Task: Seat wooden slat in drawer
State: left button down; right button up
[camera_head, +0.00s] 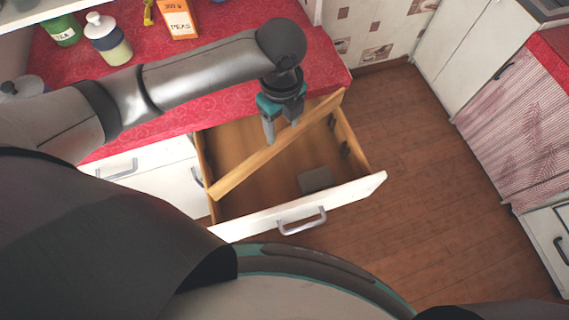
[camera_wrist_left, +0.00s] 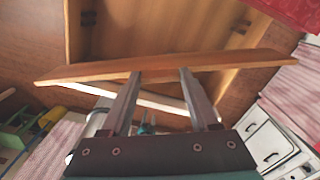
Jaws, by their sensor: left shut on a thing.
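The wooden slat (camera_head: 243,170) is a long, light-brown board held diagonally over the open drawer (camera_head: 352,192). The drawer has a white front, a grey handle and a wooden inside. In the head view one slat end is by the drawer's left wall near the front, the other by the back right corner. I cannot tell whether either end touches the drawer. My left gripper (camera_head: 281,130) points down over the drawer and is shut on the slat near its middle. In the left wrist view the slat (camera_wrist_left: 160,68) crosses the fingertips. My right gripper is not in view.
A small grey piece (camera_head: 315,179) lies on the drawer floor. On the red counter (camera_head: 150,120) stand a bottle (camera_head: 108,42), a green tea container (camera_head: 62,31) and an orange peas box (camera_head: 178,18). Wooden floor (camera_head: 430,190) lies clear to the right, before other cabinets.

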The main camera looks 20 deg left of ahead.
aim_at(282, 134)
pick_arm(q)
notch_tip(282, 134, down, 17)
jog(key=b, duration=0.3)
jog(key=shift+r, duration=0.15)
jog(key=shift+c, duration=0.7)
grip_release()
notch_tip(282, 134, up, 12)
jog(key=p, duration=0.2)
jog(key=shift+p, duration=0.3)
